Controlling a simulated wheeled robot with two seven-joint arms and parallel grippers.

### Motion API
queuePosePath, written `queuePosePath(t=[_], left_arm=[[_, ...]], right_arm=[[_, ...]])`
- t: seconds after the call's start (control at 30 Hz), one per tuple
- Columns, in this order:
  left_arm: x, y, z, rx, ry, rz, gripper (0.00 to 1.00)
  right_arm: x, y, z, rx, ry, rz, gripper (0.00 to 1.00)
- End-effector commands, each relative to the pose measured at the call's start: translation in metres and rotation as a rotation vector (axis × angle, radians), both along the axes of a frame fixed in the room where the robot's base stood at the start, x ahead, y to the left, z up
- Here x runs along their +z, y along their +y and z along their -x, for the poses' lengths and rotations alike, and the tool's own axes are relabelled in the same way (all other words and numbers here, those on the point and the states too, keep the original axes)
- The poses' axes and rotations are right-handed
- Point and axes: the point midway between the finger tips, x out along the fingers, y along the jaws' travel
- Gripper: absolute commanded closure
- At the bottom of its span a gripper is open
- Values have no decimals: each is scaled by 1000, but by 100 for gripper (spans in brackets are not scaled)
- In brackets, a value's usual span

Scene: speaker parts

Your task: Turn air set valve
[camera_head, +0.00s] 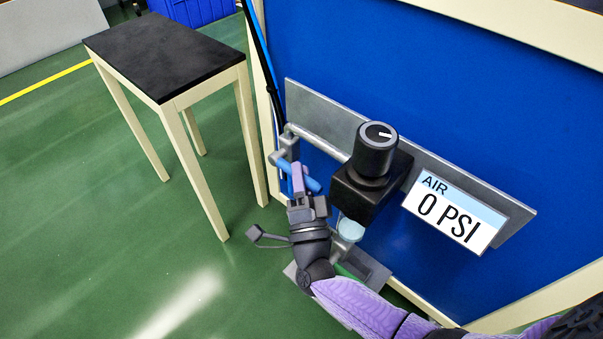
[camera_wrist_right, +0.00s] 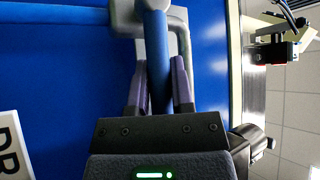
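The air set valve has a blue handle (camera_head: 312,184) on a grey pipe (camera_head: 318,139) at the left end of the panel's metal plate. My right gripper (camera_head: 298,178) is at this handle, with one purple finger in front of it. In the right wrist view the blue handle (camera_wrist_right: 158,60) runs between the two purple fingers of my right gripper (camera_wrist_right: 158,85). The fingers are close together, with the handle filling the gap near their tips. The contact itself is partly hidden. My left gripper is not in view.
A black regulator with a round knob (camera_head: 375,148) stands right of the handle. A sign (camera_head: 454,213) reads "AIR 0 PSI". The blue panel (camera_head: 450,100) is behind. A black-topped table (camera_head: 165,55) stands at the left; green floor (camera_head: 110,240) is clear.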

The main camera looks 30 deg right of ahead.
Motion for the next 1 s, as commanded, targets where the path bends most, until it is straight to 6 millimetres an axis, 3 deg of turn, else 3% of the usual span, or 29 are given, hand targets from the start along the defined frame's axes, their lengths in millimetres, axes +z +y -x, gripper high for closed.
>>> queuePosePath(t=[0.07, 1.0], left_arm=[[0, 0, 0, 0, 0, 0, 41], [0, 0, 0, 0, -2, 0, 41]], right_arm=[[0, 0, 0, 0, 0, 0, 100], [-1, 0, 0, 0, 2, 1, 100]])
